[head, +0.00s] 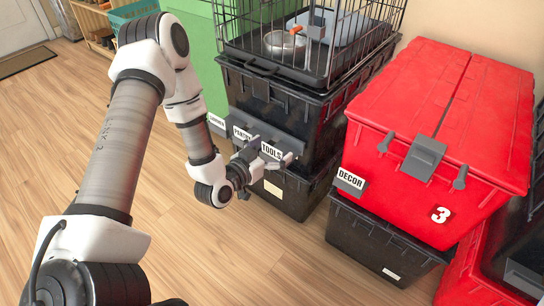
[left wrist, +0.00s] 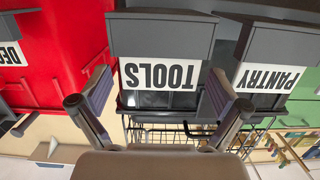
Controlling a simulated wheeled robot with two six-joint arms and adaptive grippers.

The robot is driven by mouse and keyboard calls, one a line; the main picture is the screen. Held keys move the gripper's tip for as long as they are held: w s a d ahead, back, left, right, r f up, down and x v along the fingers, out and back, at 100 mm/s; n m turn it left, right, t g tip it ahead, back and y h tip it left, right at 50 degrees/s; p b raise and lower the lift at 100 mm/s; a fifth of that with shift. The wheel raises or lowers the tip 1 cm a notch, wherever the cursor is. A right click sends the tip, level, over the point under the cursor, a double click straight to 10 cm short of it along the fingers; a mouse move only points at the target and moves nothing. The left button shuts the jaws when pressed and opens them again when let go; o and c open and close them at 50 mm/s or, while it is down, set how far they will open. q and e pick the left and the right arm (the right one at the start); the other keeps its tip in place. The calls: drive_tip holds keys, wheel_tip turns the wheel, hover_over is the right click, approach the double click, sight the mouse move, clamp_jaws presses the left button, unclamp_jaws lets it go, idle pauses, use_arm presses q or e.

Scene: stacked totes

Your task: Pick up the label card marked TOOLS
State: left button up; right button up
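The white TOOLS card (head: 271,151) is at the front of a black tote in the stack below the wire cage. In the left wrist view, which is upside down, the TOOLS card (left wrist: 160,74) shows against a grey holder (left wrist: 160,36). My left gripper (head: 268,158) is open and empty, close in front of the card. In the left wrist view its two fingers (left wrist: 158,98) stand apart on either side of the card. I cannot tell how deep the card lies between them. My right gripper is not in view.
A PANTRY card (head: 241,133) is just left of TOOLS. A DECOR card (head: 351,180) is on the red tote (head: 440,140) at right. The wire cage (head: 335,35) with a bowl (head: 284,41) tops the black totes (head: 262,95). The wooden floor (head: 240,265) in front is clear.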

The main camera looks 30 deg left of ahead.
use_arm(q)
drive_tip(key=c, duration=0.7)
drive_tip(key=shift+o, duration=0.2)
